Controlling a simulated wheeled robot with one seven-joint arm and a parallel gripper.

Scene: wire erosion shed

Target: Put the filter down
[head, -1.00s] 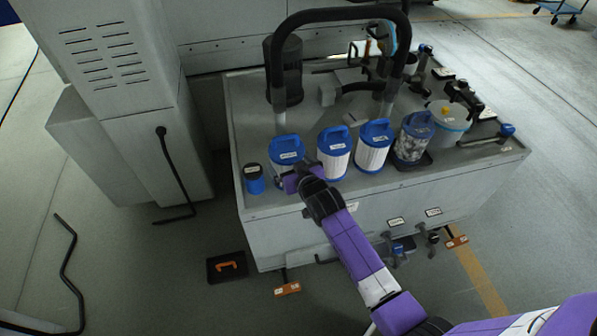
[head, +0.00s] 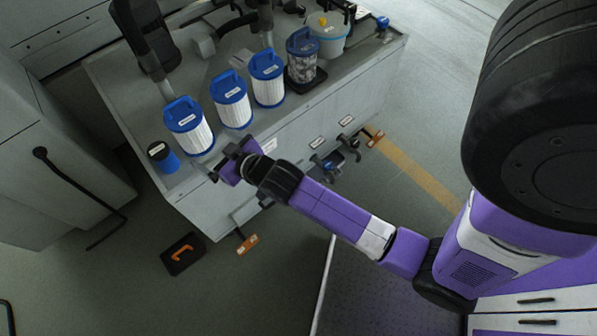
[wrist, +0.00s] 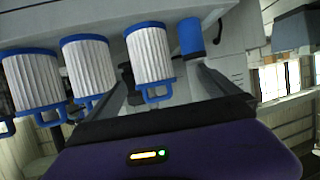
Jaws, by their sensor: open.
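Three white pleated filters with blue caps and handles stand upright in a row on the grey bench top (head: 118,92). The left filter (head: 192,137) is nearest my gripper (head: 226,161); the middle filter (head: 233,112) and right filter (head: 268,90) stand beside it. My gripper is open and empty, just in front of the left filter at the bench's front edge. In the wrist view, which is upside down, the left filter (wrist: 148,54) and its blue handle show between the spread fingers (wrist: 166,82). I see no contact with it.
A small blue canister (head: 163,157) stands left of the filters. A clear-walled blue-topped housing (head: 303,62) and a white tub (head: 328,35) stand to the right. A black mat (head: 182,254) lies on the floor.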

